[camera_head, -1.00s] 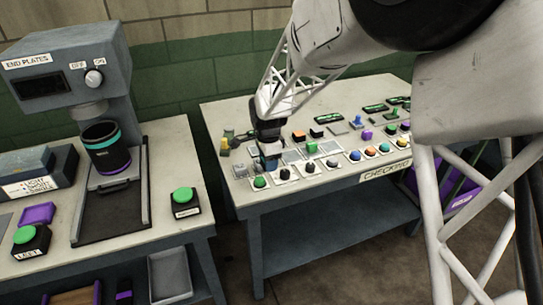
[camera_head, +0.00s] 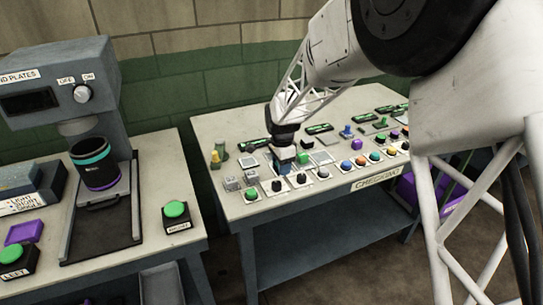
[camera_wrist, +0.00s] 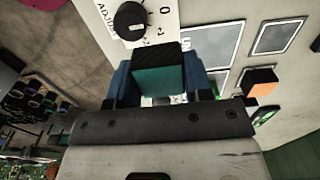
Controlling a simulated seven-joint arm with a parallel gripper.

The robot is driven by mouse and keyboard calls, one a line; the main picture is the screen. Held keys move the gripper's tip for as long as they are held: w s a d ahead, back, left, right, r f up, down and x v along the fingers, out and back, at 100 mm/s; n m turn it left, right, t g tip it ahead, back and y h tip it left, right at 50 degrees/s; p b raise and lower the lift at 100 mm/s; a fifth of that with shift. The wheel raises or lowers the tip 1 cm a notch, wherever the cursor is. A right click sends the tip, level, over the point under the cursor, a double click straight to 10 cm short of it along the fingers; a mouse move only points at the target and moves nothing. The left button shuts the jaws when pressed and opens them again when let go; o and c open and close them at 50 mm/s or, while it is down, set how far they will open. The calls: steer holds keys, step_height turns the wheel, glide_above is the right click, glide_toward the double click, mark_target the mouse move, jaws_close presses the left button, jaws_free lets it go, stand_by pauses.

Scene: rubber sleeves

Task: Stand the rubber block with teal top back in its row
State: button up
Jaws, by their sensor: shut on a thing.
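My gripper (camera_wrist: 158,82) is shut on the rubber block with teal top (camera_wrist: 158,78), which shows a teal face and a black face between the blue fingers in the wrist view. In the head view my gripper (camera_head: 286,160) points down over the far table, just behind the front row of knobs. The held block is mostly hidden there by the fingers. Beside the held block in the wrist view is a black dial (camera_wrist: 131,21) on a white plate. Pale rectangular outlines (camera_wrist: 280,36) lie to its right. I cannot tell whether the block touches the table.
A green block (camera_head: 303,158) stands close right of my gripper. An orange block (camera_wrist: 261,81) is near the right finger in the wrist view. Several coloured knobs line the table's front edge above the checking sign (camera_head: 376,184).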

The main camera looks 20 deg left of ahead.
steer(key=shift+a, duration=0.1)
steer(key=w+a, duration=0.3)
steer(key=w, duration=0.1)
steer(key=w+a+f, duration=0.1)
steer(key=w+a, duration=0.1)
steer(key=w, duration=0.3)
steer(key=w+a, duration=0.3)
steer(key=w, duration=0.1)
steer(key=shift+w+a+f, duration=0.2)
steer(key=shift+a, duration=0.1)
steer(key=shift+f, duration=1.8)
steer(key=shift+f, duration=0.15)
steer(key=o, duration=0.9)
steer(key=shift+o, duration=0.2)
steer(key=shift+r, duration=0.2)
step_height(320, 180, up, 12)
